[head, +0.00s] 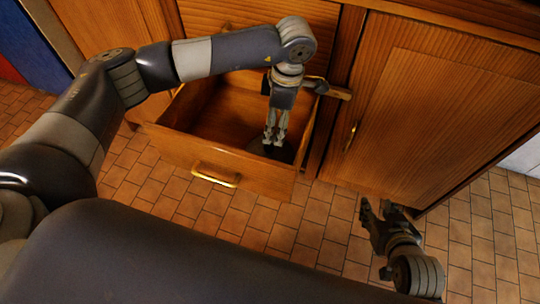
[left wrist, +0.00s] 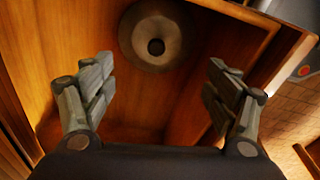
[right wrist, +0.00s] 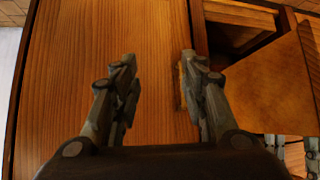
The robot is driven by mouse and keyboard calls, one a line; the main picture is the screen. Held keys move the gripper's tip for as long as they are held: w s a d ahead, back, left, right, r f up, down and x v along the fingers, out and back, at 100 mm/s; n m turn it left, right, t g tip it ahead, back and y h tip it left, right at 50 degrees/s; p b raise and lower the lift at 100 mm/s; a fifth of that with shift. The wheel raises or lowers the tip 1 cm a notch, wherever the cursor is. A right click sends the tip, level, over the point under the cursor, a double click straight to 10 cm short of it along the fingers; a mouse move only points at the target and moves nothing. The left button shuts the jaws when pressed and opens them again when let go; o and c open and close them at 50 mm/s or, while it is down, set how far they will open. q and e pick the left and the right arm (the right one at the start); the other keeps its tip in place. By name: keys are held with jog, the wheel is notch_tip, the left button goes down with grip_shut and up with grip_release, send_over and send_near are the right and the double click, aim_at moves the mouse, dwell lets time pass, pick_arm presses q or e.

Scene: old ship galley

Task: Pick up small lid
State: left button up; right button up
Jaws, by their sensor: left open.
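The small lid (left wrist: 135,32) lies in the open wooden drawer. It is a round grey-brown disc with a dark knob in its middle. In the head view only a dark part of the lid (head: 258,147) shows, beside and behind my left fingers. My left gripper (head: 272,142) points down into the drawer, and in the left wrist view its fingers (left wrist: 155,85) are apart with nothing between them. The lid is beyond the fingertips there. My right gripper (head: 383,209) is open and empty, in front of the cabinet door on the right.
The drawer (head: 215,160) is pulled out, with a brass handle (head: 215,175) on its front. Its walls stand close around my left gripper. A closed cabinet door (head: 440,120) is at the right. The tiled floor (head: 240,215) in front is clear.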

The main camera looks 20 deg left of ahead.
pick_arm(q)
notch_tip(320, 180, down, 3)
jog(key=b, duration=0.2)
send_over(269, 147)
jog(key=d, duration=0.1)
notch_tip(269, 147, down, 4)
jog(key=shift+d+f+b, duration=0.15)
jog(key=shift+f+b, duration=0.05)
jog(key=shift+b, duration=0.1)
jog(key=shift+f, duration=0.35)
jog(key=f+b, duration=0.1)
jog(key=f, duration=0.1)
jog(key=a+f, duration=0.1)
jog(key=f, duration=0.1)
jog(key=shift+w+a+f+b, duration=0.15)
jog(key=shift+f+b, duration=0.1)
jog(key=shift+b, duration=0.1)
jog(key=shift+f, duration=0.2)
jog(key=c, duration=1.7)
grip_shut()
pick_arm(e)
jog(key=w+a+r+t+y, duration=0.1)
jog(key=w+r+t, duration=0.1)
jog(key=r+t, duration=0.3)
jog(key=w+a+r+t+y, duration=0.2)
jog(key=w+r+t, duration=0.1)
jog(key=r, duration=1.1)
jog(key=shift+a+r+t, duration=0.2)
jog(key=shift+a+t, duration=0.05)
jog(key=shift+t, duration=0.65)
